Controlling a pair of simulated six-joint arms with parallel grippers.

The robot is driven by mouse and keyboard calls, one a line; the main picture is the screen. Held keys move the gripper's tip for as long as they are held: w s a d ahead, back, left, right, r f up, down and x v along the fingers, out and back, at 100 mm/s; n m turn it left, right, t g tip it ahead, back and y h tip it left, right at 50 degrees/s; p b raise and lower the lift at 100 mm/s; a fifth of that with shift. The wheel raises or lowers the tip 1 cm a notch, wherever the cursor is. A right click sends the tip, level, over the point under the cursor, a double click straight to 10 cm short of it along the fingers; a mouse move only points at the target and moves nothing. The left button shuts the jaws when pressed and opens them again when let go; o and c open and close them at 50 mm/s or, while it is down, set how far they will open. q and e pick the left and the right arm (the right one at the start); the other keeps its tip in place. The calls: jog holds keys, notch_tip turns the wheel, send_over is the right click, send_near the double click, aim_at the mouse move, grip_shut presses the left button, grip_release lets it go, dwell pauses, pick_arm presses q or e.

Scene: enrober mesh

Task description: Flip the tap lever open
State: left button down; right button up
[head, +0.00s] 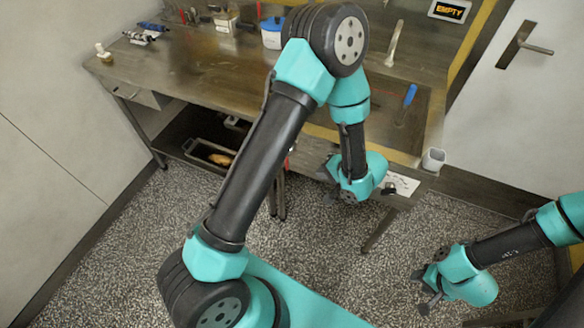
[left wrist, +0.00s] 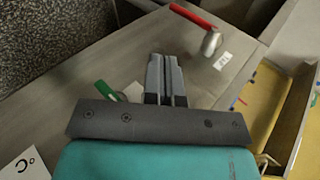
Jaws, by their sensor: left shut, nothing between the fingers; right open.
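In the left wrist view a red lever (left wrist: 193,16) sits on a silver metal tap body (left wrist: 211,43), beside a small white label (left wrist: 223,61). A green lever (left wrist: 105,91) shows at the left, partly hidden behind my gripper's body. My left gripper (left wrist: 165,58) is shut and empty, with its fingertips between the two levers in the picture and apart from the red one. In the head view its fingers are hard to make out. My right gripper (head: 421,290) is open and empty over the speckled floor.
A workbench (head: 190,70) runs along the back, with a blue-lidded tub (head: 271,36) and a blue handle (head: 410,95) on it.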

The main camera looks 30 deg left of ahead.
pick_arm(q)
jog(key=a+r+x, duration=0.2)
jog(key=x, duration=1.1)
jog(key=shift+d, duration=0.1)
dwell(0.3)
